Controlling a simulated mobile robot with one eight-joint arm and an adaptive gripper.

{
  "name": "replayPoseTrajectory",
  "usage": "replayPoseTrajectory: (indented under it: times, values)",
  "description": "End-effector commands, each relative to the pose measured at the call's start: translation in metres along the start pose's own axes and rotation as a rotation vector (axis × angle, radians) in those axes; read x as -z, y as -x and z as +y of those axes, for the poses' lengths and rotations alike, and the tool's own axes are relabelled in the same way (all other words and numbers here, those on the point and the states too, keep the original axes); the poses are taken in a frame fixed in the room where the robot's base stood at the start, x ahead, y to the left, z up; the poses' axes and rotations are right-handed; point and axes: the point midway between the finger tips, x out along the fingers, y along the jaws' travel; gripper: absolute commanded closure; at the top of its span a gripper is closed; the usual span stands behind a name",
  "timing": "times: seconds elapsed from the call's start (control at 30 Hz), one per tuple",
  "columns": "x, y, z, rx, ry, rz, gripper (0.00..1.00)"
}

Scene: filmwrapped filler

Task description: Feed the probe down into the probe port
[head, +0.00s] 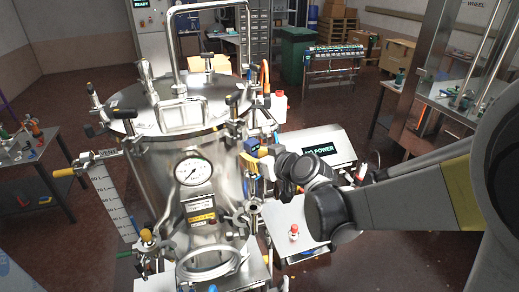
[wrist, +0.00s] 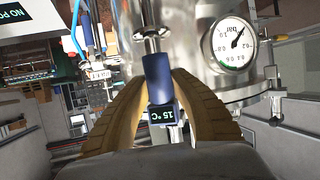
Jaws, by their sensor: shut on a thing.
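The probe has a blue handle (wrist: 158,78) and a small dark display (wrist: 160,115) reading 15 °C, upside down in the wrist view. My gripper (wrist: 158,90) is shut on the handle, one tan finger on each side. A bright metal stem (wrist: 152,40) runs from the handle towards the top of the wrist view. Metal fittings there lie in line with it; I cannot tell whether its tip is inside a port. In the head view, my gripper (head: 262,152) and the blue probe (head: 250,145) are close to the right side of the steel vessel (head: 165,165).
A pressure gauge (head: 194,170) faces front on the vessel; it also shows in the wrist view (wrist: 230,44). Clamps and handles ring the lid (head: 165,108). A grey box with a NO POWER screen (head: 318,150) stands right of my gripper.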

Motion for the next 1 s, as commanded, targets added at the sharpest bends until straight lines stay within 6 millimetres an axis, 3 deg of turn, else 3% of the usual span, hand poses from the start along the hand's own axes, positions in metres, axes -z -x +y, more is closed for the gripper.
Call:
replayPoseTrajectory:
  times: [0.5,1.0]
  values:
    - [-0.002,-0.001,0.000,-0.001,-0.001,0.001,1.00]
    - [-0.030,-0.012,0.000,-0.001,-0.001,0.001,1.00]
